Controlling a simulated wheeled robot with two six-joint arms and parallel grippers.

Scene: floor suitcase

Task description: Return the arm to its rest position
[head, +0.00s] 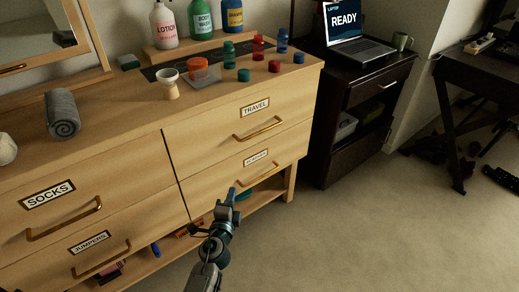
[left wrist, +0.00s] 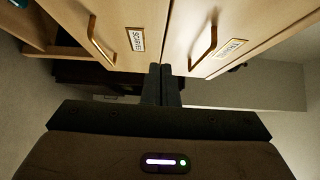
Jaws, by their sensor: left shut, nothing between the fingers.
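My left gripper (head: 231,195) is in front of the wooden dresser, low, near the drawer under the TRAVEL drawer. In the left wrist view its two dark fingers (left wrist: 162,84) are together with nothing between them. That view shows the drawer labelled SCARVES (left wrist: 137,40) and the drawer labelled TRAVEL (left wrist: 230,47), both with brass handles. In the head view the SCARVES label is hard to read. The gripper appears apart from the handles. My right gripper is in neither view.
The dresser (head: 90,168) carries bottles, small jars, a rolled grey towel (head: 62,113) and a mirror. Its drawers look shut. An open lower shelf holds small items. A dark cabinet (head: 345,110) with a laptop (head: 346,32) stands right of it. Carpeted floor (head: 360,235) is clear at the lower right.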

